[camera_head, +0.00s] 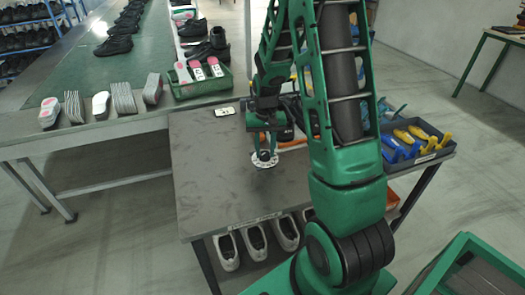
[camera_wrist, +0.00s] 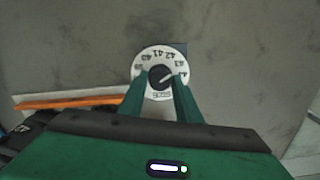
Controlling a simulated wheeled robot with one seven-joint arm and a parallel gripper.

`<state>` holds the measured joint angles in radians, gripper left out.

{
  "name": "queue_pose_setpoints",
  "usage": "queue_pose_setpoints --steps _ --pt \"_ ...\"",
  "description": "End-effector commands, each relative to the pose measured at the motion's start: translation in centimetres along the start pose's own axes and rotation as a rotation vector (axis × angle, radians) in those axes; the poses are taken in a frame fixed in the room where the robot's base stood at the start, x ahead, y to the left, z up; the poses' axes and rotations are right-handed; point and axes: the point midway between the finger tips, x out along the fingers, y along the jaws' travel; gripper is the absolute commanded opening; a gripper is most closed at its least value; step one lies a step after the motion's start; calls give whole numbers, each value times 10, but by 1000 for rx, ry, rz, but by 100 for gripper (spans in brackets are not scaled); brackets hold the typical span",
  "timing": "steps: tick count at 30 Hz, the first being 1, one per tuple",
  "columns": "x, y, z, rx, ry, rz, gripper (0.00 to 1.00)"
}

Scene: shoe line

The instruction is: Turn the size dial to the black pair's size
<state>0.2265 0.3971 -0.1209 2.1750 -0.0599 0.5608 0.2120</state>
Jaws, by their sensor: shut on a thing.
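The size dial (camera_head: 264,163) is a white disc on the grey table, below my gripper. In the wrist view the dial (camera_wrist: 145,63) shows numbers around its rim, with 41, 42, 43 and 44 roughly readable. Its dark central knob (camera_wrist: 160,74) has a pale pointer line aimed right, toward about 44. My gripper (camera_wrist: 160,84) is shut on the knob, one finger on each side; it also shows in the head view (camera_head: 265,150). A pair of black shoes (camera_head: 211,46) stands on the bench behind the green crate; no size on them is readable.
A green crate (camera_head: 203,88) holds pink-and-white soles. A small white card (camera_head: 224,111) lies on the table's back edge. A dark tray (camera_head: 432,153) of blue and yellow pieces is at right. White shoes (camera_head: 256,240) sit under the table. The table's left part is clear.

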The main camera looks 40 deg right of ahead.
Motion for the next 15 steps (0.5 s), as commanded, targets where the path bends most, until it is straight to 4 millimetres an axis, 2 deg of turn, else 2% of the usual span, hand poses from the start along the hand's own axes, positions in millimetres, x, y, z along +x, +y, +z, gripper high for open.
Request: queue_pose_setpoints --steps 6,15 --pt "-1 -5 -2 -201 7 -7 8" --pt "-1 -5 -2 -400 9 -5 8"
